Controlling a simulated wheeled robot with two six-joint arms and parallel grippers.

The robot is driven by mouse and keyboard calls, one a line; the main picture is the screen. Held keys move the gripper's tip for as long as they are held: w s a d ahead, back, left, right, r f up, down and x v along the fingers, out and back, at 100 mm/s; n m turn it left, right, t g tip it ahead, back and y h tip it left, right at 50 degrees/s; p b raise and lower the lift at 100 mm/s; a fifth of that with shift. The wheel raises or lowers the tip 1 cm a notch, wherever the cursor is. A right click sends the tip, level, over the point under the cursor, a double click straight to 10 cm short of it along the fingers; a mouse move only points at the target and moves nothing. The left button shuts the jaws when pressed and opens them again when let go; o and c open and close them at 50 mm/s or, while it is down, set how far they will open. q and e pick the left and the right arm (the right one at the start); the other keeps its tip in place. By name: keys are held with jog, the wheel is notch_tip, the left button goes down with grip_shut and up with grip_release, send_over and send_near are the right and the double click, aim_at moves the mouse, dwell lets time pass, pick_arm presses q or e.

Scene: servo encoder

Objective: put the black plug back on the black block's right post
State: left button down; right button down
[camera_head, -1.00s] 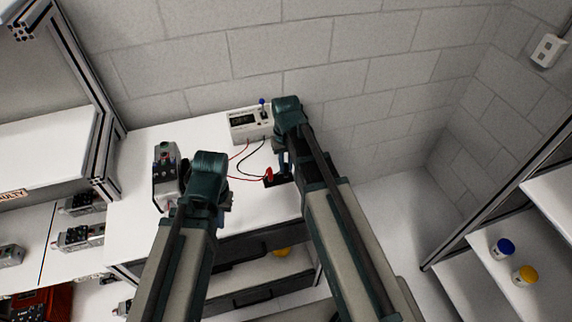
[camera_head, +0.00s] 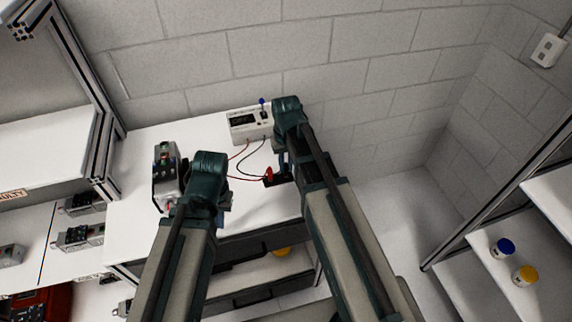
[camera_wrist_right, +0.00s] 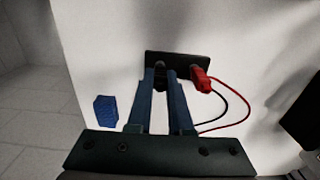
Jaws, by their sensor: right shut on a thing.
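The black block (camera_head: 277,181) lies on the white table, partly behind my right arm. It also shows in the right wrist view (camera_wrist_right: 200,66). A red plug (camera_wrist_right: 202,82) stands on one end of it, the left end in the head view (camera_head: 269,174). My right gripper (camera_wrist_right: 160,76) is shut on the black plug (camera_wrist_right: 160,84) at the block's other end. The fingers cover much of the plug, and I cannot tell if it is seated on the post. My left gripper (camera_head: 226,198) is low over the table's front; its fingertips are mostly hidden.
A white meter (camera_head: 249,124) stands at the back wall, with red and black leads running from it. A grey device (camera_head: 168,178) stands at the left, close to my left arm. A small blue object (camera_wrist_right: 105,110) lies beside the block. The table's middle is clear apart from leads.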

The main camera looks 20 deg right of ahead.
pick_arm(q)
jog(key=shift+f, duration=0.15)
pick_arm(e)
jog(key=shift+f, duration=0.15)
dwell(0.4)
jog(key=c, duration=0.8)
grip_release()
jog(key=shift+o, duration=0.2)
notch_tip(320, 180, up, 7)
jog(key=p, duration=0.6)
jog(key=shift+p, duration=0.4)
pick_arm(q)
notch_tip(320, 180, up, 7)
